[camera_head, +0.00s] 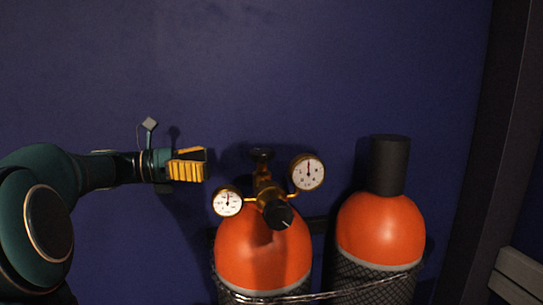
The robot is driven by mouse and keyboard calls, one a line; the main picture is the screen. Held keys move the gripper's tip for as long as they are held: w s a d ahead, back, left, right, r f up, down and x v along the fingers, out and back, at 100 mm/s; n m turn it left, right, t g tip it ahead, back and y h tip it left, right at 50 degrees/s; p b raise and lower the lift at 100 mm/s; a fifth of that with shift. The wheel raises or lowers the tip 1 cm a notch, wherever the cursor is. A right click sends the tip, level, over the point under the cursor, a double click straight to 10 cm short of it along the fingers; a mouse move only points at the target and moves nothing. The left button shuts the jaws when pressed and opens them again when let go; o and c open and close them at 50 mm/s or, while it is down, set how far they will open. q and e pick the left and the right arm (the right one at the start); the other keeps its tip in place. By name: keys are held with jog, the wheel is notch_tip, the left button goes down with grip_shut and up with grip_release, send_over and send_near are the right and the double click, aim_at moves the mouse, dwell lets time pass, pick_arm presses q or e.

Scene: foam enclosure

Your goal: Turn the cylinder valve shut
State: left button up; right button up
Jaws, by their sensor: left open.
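The cylinder valve has a dark handwheel (262,155) on top of a brass body (263,180). It sits on the left orange cylinder (262,248), with a round gauge on each side, the left gauge (228,202) lower and the right gauge (307,172) higher. A black regulator knob (278,214) faces me in front of the brass body. My left gripper (204,164), with yellow ribbed fingers, is open and empty. It is left of the handwheel, at about its height in the picture and apart from it. My right gripper does not show.
A second orange cylinder (380,230) with a black cap (389,165) stands to the right. A chain (325,295) runs across both cylinders, which have dark mesh on their lower parts. A dark blue wall (330,70) is behind. A dark upright frame (490,150) is at right.

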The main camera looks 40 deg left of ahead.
aim_at(262, 157)
pick_arm(q)
jog(key=x, duration=1.2)
jog(key=shift+d, duration=0.2)
jog(key=c, duration=1.2)
